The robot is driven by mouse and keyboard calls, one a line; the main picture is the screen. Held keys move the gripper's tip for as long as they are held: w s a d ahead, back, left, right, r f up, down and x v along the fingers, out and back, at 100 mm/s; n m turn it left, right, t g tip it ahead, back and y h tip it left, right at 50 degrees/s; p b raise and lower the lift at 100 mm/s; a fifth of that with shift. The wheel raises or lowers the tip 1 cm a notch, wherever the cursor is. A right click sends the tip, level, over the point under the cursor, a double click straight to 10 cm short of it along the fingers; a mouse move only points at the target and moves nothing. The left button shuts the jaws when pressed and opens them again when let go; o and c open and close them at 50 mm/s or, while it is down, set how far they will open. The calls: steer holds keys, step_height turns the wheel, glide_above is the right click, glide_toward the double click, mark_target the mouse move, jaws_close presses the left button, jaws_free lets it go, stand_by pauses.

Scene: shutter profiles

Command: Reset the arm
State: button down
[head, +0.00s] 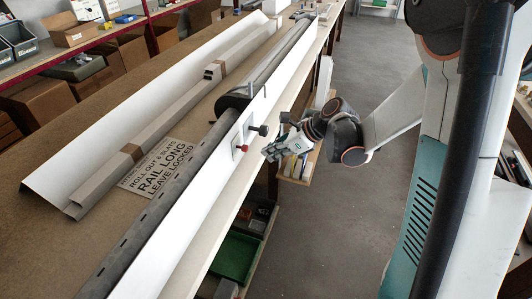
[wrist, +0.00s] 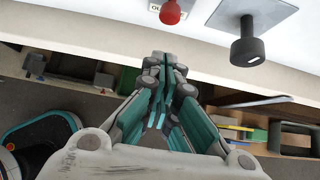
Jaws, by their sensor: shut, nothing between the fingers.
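My gripper (head: 270,152) is shut and empty in the head view, beside the front edge of the long workbench. It also shows in the wrist view (wrist: 165,62), with its teal fingers together, pointing at the white panel. A red knob (head: 242,148) and a black knob (head: 262,130) stick out from the white panel (head: 185,225) just left of my gripper. In the wrist view the red knob (wrist: 171,12) is above the fingertips and the black knob (wrist: 247,45) is to the right. The fingers appear apart from both knobs.
A green crate (head: 235,258) stands below the bench. Shelves with boxes (head: 68,30) are at the back left. The grey floor (head: 330,220) is open.

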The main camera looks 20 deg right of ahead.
steer(key=p+v, duration=0.3)
steer(key=v, duration=0.6)
steer(key=s+a+r+n+t+h, duration=0.2)
steer(key=s+a+r+n+h, duration=0.1)
steer(key=s+a+r+n, duration=0.75)
steer(key=s+d+f+n+h, duration=0.1)
steer(key=s+d+n+h, duration=0.3)
steer(key=s+n, duration=0.5)
steer(key=d+n, duration=0.1)
steer(key=n, duration=0.4)
steer(key=shift+f+n, duration=0.2)
steer(key=shift+n, duration=0.15)
steer(key=shift+d, duration=0.1)
